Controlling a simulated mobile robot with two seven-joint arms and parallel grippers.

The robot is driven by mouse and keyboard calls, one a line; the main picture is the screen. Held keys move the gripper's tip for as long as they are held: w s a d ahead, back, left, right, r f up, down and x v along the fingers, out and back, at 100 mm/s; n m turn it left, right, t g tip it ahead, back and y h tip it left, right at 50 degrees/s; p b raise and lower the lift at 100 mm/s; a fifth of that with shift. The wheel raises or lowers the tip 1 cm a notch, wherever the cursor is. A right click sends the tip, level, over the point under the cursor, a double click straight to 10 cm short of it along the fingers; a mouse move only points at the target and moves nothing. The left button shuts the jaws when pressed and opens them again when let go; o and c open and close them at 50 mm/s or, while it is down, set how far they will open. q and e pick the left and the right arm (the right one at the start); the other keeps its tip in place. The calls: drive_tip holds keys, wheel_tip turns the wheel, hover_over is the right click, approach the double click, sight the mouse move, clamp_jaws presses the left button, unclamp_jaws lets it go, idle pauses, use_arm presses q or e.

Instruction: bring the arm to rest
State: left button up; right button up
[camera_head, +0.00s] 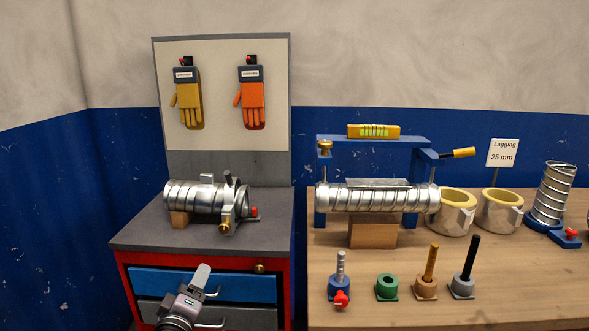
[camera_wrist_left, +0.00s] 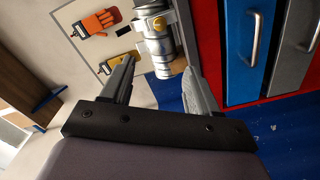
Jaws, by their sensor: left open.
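My left gripper (camera_head: 202,274) comes in from the bottom of the head view, in front of the red cabinet's blue drawer. In the left wrist view its two fingers (camera_wrist_left: 159,68) stand apart with nothing between them that they touch. A short spiral duct (camera_head: 195,196) lies on a wooden block on the cabinet's grey top (camera_head: 145,235), with a clamp at its right end. The gripper is in front of and below this duct, apart from it. The duct also shows beyond the fingers in the wrist view (camera_wrist_left: 158,45). My right gripper is out of view.
The red cabinet has a blue drawer (camera_head: 236,288) with a metal handle. A wooden bench (camera_head: 475,270) at right holds a longer spiral duct (camera_head: 375,198) in a blue frame, lagging rings and several small stands. Two gloves hang on a board (camera_head: 220,75).

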use_arm(q)
drive_tip(key=s+a+r+m+y, duration=0.1)
drive_tip(key=a+r+m+y, duration=0.2)
drive_tip(key=a, duration=1.2)
drive_tip(key=s+a+r+m+y, duration=0.1)
drive_tip(key=s+a+r+m, duration=0.3)
drive_tip(key=a, duration=1.1)
drive_tip(key=s+d+f+m+g+h, duration=0.25)
drive_tip(key=s+d+f, duration=0.3)
drive_tip(key=f, duration=0.35)
drive_tip(key=s+d+f+m+g+h, duration=0.1)
drive_tip(key=s+d+f+m+g, duration=0.1)
drive_tip(key=s+d+f+m, duration=0.45)
drive_tip(key=s+d+f+m+g+h, duration=0.1)
drive_tip(key=s+d+f+m+g, duration=0.1)
drive_tip(key=s+d+f, duration=0.45)
drive_tip(key=s+d+f+m+g+h, duration=0.15)
drive_tip(key=s+f, duration=0.25)
drive_tip(key=s, duration=0.5)
drive_tip(key=s+d+n, duration=0.1)
drive_tip(key=d+n, duration=0.4)
drive_tip(key=d, duration=0.6)
drive_tip(key=shift+s, duration=0.1)
